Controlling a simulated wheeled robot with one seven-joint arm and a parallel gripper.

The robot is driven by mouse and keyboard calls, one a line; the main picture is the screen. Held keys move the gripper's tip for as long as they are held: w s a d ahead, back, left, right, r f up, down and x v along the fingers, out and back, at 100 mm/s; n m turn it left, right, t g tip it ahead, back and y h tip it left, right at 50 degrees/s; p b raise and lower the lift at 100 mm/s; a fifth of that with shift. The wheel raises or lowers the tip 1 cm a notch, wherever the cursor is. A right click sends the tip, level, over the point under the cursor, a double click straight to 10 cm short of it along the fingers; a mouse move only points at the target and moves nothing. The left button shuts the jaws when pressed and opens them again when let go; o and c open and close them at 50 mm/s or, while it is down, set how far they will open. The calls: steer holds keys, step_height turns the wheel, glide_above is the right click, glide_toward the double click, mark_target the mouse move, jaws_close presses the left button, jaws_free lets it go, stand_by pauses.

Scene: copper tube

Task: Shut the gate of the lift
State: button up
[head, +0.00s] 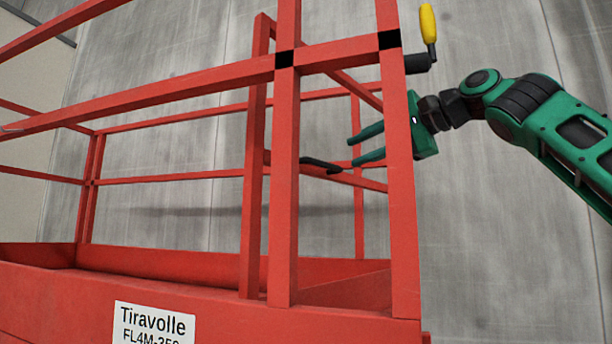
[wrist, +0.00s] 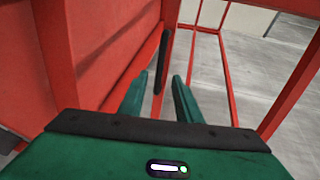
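The red lift (head: 180,290) has a basket with red rails. Its gate looks like the red tube frame (head: 256,190) behind the front posts, standing at an angle to the front rail; its hinge side is hard to make out. A black handle (head: 322,166) sits on the gate's lower rail. My gripper (head: 354,150) is open, just right of the handle, its fingers pointing left behind the right post. In the wrist view, the black handle (wrist: 162,60) stands ahead of and between the open fingertips (wrist: 163,85). No contact shows.
The right front post (head: 402,220) stands close in front of my gripper. A yellow-gripped crank (head: 428,25) sticks out above my wrist. Red rails (wrist: 297,85) show on the right in the wrist view. Grey floor (wrist: 250,55) lies beyond.

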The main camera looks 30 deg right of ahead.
mark_target(327, 164)
steer(key=x, duration=1.1)
steer(key=shift+r, duration=0.1)
steer(key=shift+c, duration=0.7)
jaws_close()
